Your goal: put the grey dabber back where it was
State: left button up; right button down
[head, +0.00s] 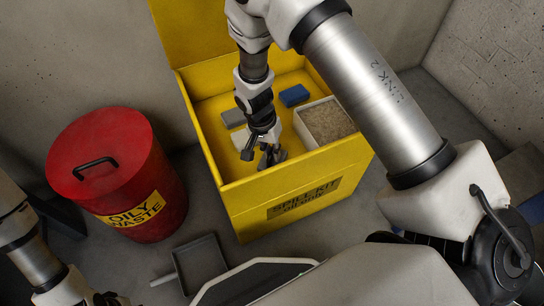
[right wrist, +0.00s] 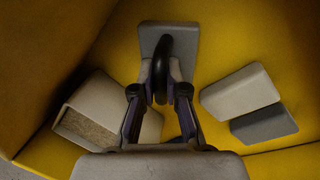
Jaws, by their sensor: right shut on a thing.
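My right gripper (head: 260,146) is down inside the open yellow spill kit box (head: 300,205), near its front wall. It is shut on the grey dabber (head: 272,158). In the right wrist view, the fingers (right wrist: 160,98) close on the dabber's dark curved handle, and its flat grey pad (right wrist: 151,38) shows beyond them. I cannot tell whether the pad touches the box floor. My left gripper (head: 106,299) is only partly in view at the bottom left edge, and its jaws are unclear.
Inside the box are a flat grey block (head: 233,117), a blue block (head: 294,95) and a pale tub of granules (head: 325,122). The tub also shows in the right wrist view (right wrist: 90,105). A red oily waste bin (head: 120,175) and a grey dustpan (head: 201,263) stand outside.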

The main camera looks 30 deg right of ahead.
aim_at(264, 157)
jog(key=shift+f, duration=0.65)
pick_arm(q)
jog(key=shift+f, duration=0.2)
pick_arm(e)
jog(key=shift+r, duration=0.15)
pick_arm(q)
jog(key=shift+f, duration=0.1)
pick_arm(e)
jog(key=c, duration=1.2)
grip_release()
